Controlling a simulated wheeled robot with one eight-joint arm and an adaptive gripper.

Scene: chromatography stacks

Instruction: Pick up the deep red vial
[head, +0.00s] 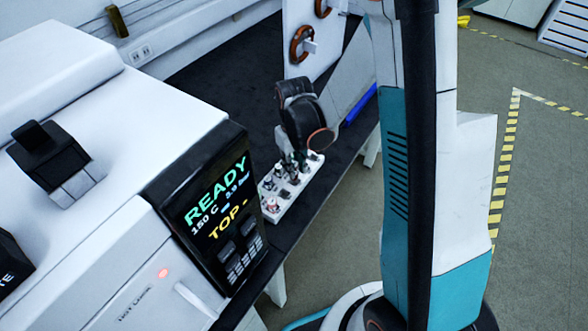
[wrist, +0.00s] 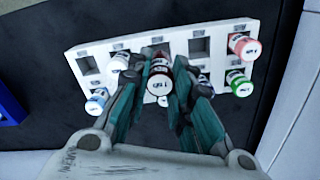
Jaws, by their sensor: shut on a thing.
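The deep red vial (wrist: 160,82) shows in the middle of the wrist view, with a white label and a dark red rim. My gripper (wrist: 160,95) has a teal-lined finger on each side of it and is shut on it. The vial is over the white rack (wrist: 75,54); I cannot tell whether its base is still in a slot. In the head view my gripper (head: 294,160) is over the rack (head: 285,206), and the vial cannot be made out there.
The rack also holds a light red vial (wrist: 243,46), a green-ringed vial (wrist: 238,83), a blue-ringed vial (wrist: 97,102) and a white-topped vial (wrist: 119,62). Some slots are empty. The white instrument with a READY screen (head: 218,200) stands left of the rack.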

